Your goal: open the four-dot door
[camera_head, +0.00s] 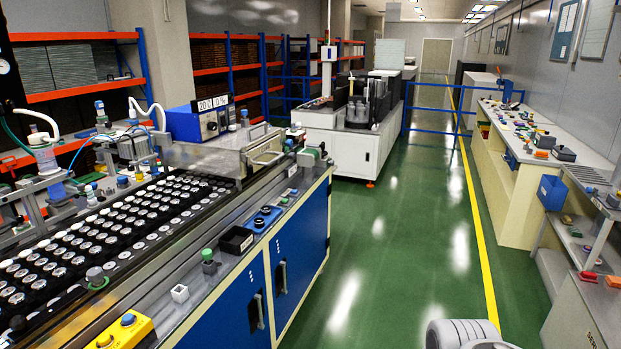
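Two blue doors show on the front of the long machine bench: a nearer one (232,315) and a farther one (307,243). Each carries a grey upright bar handle, the nearer handle (258,312) and the farther handle (283,278). Both doors look shut, flush with the cabinet front. The nearer door is cut off by the bottom edge of the picture. My gripper is not in view.
The green floor (400,230) is open between the machine bench and the cream workbench (512,200) on the right. A yellow line (477,215) runs along it. A white machine (345,140) and blue rails (432,118) stand farther back. A yellow button box (122,333) sits on the bench edge.

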